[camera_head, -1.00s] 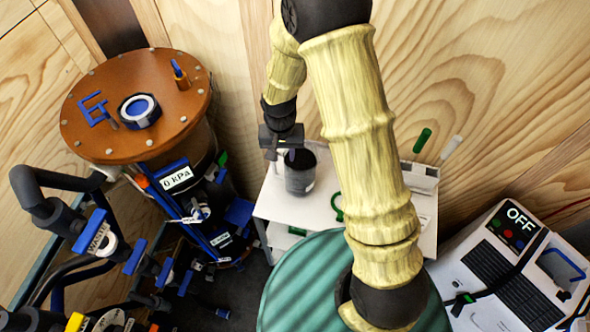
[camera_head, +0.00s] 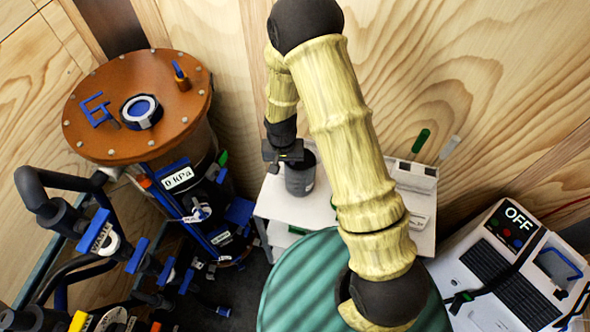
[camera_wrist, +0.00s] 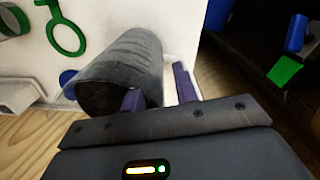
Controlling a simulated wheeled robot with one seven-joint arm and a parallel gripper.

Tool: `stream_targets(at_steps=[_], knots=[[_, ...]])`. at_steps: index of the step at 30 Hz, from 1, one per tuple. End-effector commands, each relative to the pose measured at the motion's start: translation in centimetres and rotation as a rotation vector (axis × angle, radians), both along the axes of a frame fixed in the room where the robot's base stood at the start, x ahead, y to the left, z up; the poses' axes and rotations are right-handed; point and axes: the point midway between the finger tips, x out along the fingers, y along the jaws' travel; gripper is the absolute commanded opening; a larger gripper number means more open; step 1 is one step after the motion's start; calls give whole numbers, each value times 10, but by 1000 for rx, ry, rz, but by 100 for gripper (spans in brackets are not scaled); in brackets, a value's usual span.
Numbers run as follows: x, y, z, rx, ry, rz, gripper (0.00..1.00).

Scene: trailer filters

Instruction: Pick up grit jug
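The grit jug appears to be the dark grey cylinder (camera_head: 300,177) with a black top, standing on the white table. It also shows large in the wrist view (camera_wrist: 122,66). My gripper (camera_head: 273,164) is at the jug's upper left side in the head view. In the wrist view my gripper (camera_wrist: 160,92) is open. One purple finger overlaps the jug's near edge and the other is just right of the jug. I cannot tell whether a handle lies between the fingers or whether either finger touches the jug.
The white table (camera_head: 285,207) holds a green ring, clear in the wrist view (camera_wrist: 66,36). A brown-lidded tank (camera_head: 100,125) and dark pipes (camera_head: 60,215) stand left. A teal drum top (camera_head: 300,285) is in front. A white unit marked OFF (camera_head: 505,265) stands right.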

Motion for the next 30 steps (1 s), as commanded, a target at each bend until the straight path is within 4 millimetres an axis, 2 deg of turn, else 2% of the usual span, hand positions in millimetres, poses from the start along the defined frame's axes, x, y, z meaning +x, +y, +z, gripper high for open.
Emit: stream_targets(at_steps=[14,18,19,30], knots=[[0,0,0,0,0,0,29],[0,0,1,0,0,0,2],[0,0,1,0,0,0,0],[0,0,1,0,0,0,0]])
